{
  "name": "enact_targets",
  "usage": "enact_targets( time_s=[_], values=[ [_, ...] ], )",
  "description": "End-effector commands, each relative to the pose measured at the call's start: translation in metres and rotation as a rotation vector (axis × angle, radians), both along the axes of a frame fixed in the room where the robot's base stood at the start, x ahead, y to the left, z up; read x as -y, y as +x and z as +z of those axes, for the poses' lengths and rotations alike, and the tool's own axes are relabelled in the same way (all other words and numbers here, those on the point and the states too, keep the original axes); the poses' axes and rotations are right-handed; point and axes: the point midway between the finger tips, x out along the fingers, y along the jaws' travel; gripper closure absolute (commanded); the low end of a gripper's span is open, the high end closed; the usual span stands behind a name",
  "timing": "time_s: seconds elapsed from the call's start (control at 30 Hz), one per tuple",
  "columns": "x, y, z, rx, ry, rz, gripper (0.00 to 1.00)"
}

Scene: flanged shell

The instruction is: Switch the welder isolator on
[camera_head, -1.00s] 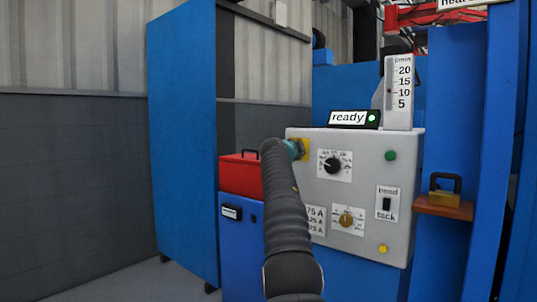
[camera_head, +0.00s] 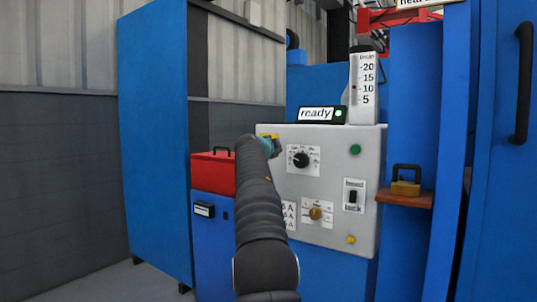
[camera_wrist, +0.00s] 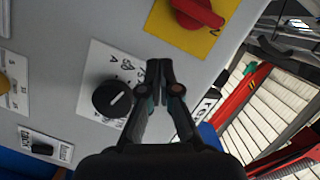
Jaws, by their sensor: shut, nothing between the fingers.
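The isolator is a red rotary handle (camera_wrist: 195,12) on a yellow plate (camera_wrist: 172,38), cut off by the top edge of the wrist view. Its marking is only partly visible, so I cannot tell its setting. In the head view the yellow plate (camera_head: 265,136) peeks out above my gripper (camera_head: 272,146), and the handle is hidden. In the wrist view my gripper (camera_wrist: 160,66) is shut and empty. Its tips appear below the yellow plate, apart from the handle in the picture, beside a black dial (camera_wrist: 112,98).
The grey panel (camera_head: 330,165) also carries the black dial (camera_head: 301,160), a brass knob (camera_head: 316,214), a bead/tack switch (camera_head: 352,197) and green and yellow buttons. A padlock (camera_head: 406,186) sits on a shelf at right.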

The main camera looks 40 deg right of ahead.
Motion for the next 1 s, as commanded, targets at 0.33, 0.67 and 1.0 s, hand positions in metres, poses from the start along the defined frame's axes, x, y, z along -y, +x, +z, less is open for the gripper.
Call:
enact_targets(
  time_s=[0.33,0.67,1.0],
  values=[
    [-0.036,-0.019,0.000,-0.001,0.000,0.002,1.00],
    [-0.069,-0.035,0.000,0.000,0.000,0.002,1.00],
    [-0.076,-0.038,-0.001,-0.001,-0.001,0.001,1.00]
  ],
)
